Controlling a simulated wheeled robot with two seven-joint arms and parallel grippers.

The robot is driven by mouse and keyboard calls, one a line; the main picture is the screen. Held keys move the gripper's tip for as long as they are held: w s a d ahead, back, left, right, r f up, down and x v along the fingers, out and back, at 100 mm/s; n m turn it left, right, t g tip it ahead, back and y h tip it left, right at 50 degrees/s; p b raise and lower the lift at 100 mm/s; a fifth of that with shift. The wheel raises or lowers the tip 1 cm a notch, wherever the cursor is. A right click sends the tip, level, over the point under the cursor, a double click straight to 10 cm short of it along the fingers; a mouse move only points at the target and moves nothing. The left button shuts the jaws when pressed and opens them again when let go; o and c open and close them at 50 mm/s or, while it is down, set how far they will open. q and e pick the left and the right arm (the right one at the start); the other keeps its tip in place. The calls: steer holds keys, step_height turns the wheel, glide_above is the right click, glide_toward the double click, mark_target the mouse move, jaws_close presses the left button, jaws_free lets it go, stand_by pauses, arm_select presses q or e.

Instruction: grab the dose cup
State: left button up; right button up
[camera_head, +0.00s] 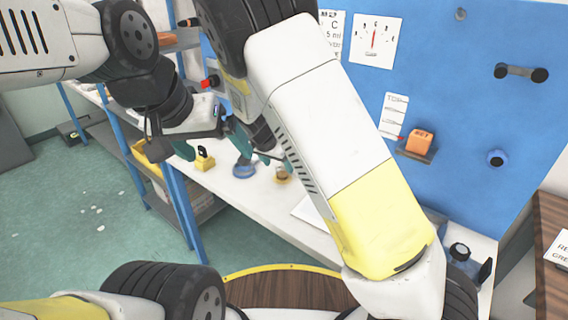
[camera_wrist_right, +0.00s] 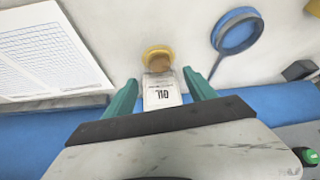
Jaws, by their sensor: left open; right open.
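In the right wrist view, a small round cup with a brownish inside (camera_wrist_right: 158,62) stands at a yellow ring on the white bench. A pale piece marked OIL (camera_wrist_right: 162,93) is in front of it, between the fingers; I cannot tell whether it is part of the cup. In the head view the cup (camera_head: 282,172) is small, just right of the right fingers. My right gripper (camera_wrist_right: 160,82) is open, its teal fingers on either side of the OIL piece, with gaps showing. My left gripper (camera_head: 186,150) is open further left, partly hidden by its own arm.
A printed sheet (camera_wrist_right: 45,50) lies on the other side.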

mark_target(281, 168)
steer(key=x, duration=0.5)
jaws_close()
steer(key=shift+r, duration=0.15)
